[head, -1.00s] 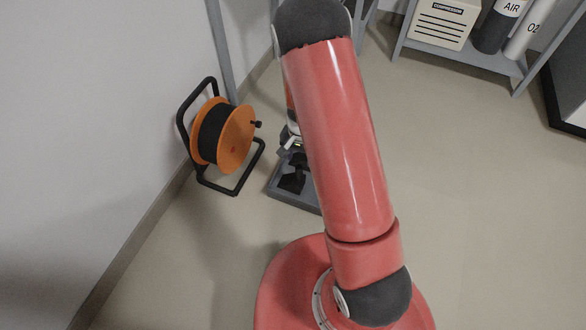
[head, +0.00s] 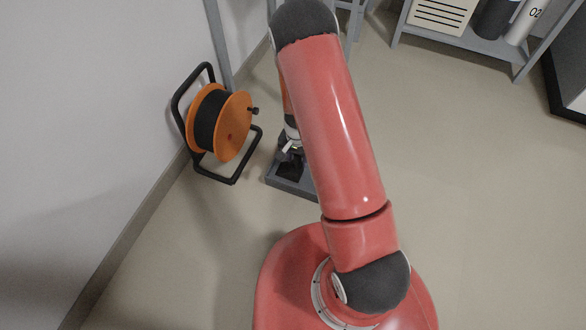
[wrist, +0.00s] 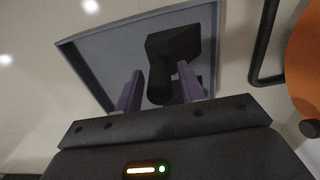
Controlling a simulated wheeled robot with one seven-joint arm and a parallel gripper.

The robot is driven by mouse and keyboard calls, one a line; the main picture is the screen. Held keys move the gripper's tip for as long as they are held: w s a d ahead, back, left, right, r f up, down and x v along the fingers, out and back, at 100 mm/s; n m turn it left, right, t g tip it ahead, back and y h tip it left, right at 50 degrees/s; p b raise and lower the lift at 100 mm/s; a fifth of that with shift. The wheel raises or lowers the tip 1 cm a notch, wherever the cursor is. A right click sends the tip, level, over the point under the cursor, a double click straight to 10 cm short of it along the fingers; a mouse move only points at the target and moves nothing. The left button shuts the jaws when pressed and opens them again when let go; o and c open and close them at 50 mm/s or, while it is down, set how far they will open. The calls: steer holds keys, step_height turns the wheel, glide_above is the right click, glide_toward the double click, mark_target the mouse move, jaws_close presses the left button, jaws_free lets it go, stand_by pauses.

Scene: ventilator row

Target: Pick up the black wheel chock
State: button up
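The black wheel chock (wrist: 174,46) lies in a shallow grey tray (wrist: 92,62) in the wrist view. It has a wide block end and a narrower part towards my gripper. My gripper (wrist: 158,82) is open, with its two purple fingers apart on either side of the narrow part. I see a gap on the left side; whether the right finger touches is hard to tell. In the head view my gripper (head: 291,150) is over the tray (head: 290,187), partly hidden by my red arm. The chock is only a dark patch there.
An orange cable reel (head: 221,124) on a black frame stands just left of the tray, near the wall. A grey shelf (head: 478,40) with a compressor box and cylinders stands at the back right. The floor on the right is clear.

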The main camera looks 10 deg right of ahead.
jaws_close()
steer(key=shift+r, duration=0.1)
